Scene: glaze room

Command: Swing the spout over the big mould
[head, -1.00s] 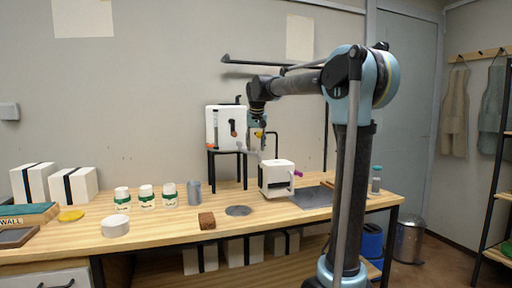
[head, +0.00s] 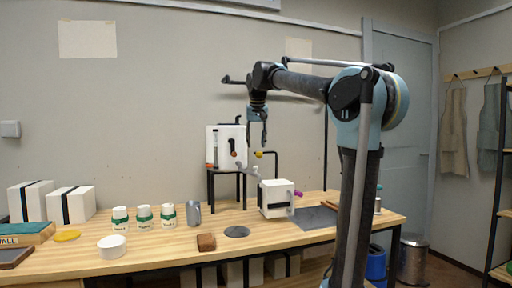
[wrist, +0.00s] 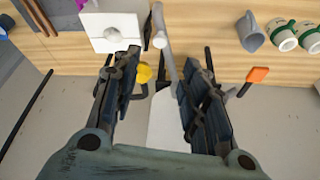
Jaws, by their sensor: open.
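My gripper (head: 257,138) is open and empty, pointing down above the spout. In the wrist view its two fingers (wrist: 155,75) stand wide apart. The grey spout (head: 250,170) reaches from the white tank (head: 219,148) toward the white block mould (head: 273,203). In the wrist view the spout (wrist: 168,52) shows between the fingers, below them. Its white end lies beside the block mould (wrist: 97,24), which has a round hole in its top. A yellow knob (wrist: 144,73) shows close to one finger; it also shows in the head view (head: 258,154). Contact with it cannot be told.
The tank stands on a black stand (head: 210,188). Several white and green jars (head: 144,217), a grey jug (head: 193,213), a brown block (head: 206,242) and a grey disc (head: 237,231) are on the table. An orange handle (wrist: 258,74) sticks out near the tank.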

